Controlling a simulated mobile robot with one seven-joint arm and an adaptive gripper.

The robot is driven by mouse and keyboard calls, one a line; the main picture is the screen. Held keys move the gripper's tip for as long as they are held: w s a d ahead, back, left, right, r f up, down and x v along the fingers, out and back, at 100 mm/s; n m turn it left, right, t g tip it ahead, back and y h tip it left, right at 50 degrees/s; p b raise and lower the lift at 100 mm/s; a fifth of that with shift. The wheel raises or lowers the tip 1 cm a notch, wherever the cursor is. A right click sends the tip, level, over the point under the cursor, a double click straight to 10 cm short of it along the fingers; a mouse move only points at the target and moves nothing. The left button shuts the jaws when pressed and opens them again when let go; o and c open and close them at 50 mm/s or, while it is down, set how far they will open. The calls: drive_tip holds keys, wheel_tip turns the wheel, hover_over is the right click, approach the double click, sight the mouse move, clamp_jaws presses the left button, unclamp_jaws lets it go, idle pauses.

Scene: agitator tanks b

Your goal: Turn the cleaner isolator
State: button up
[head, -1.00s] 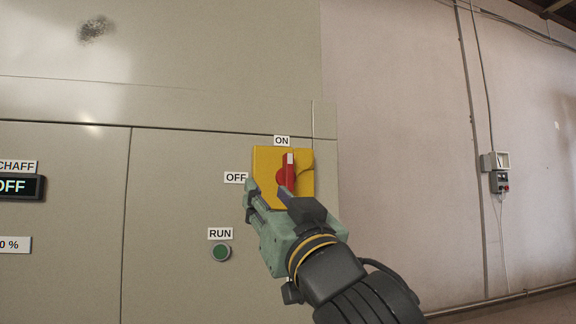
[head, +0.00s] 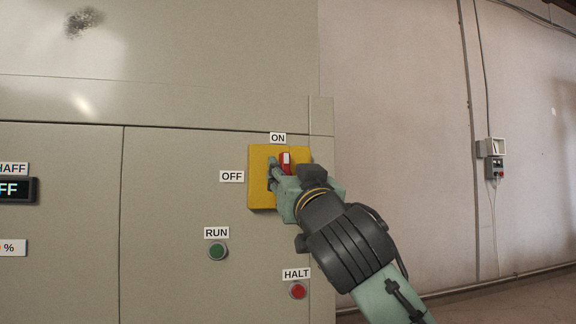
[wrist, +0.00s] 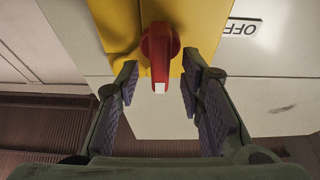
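The cleaner isolator is a red rotary handle (head: 286,160) on a yellow plate (head: 262,196), with an ON label (head: 278,138) above and an OFF label (head: 232,176) to its left. The handle's white-tipped end points up toward ON in the head view. In the wrist view the red handle (wrist: 160,52) sits between the fingers of my gripper (wrist: 160,92), with a gap on both sides. The fingers are open. In the head view my gripper (head: 279,172) covers the lower part of the handle.
A green RUN button (head: 217,252) and a red HALT button (head: 297,290) are on the panel below. A display (head: 14,190) is at the left. A wall box with a cable (head: 494,158) hangs on the right wall, apart from the panel.

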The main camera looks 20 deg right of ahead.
drive_tip(key=shift+w+r, duration=0.1)
drive_tip(key=shift+w, duration=0.1)
clamp_jaws()
idle(0.4)
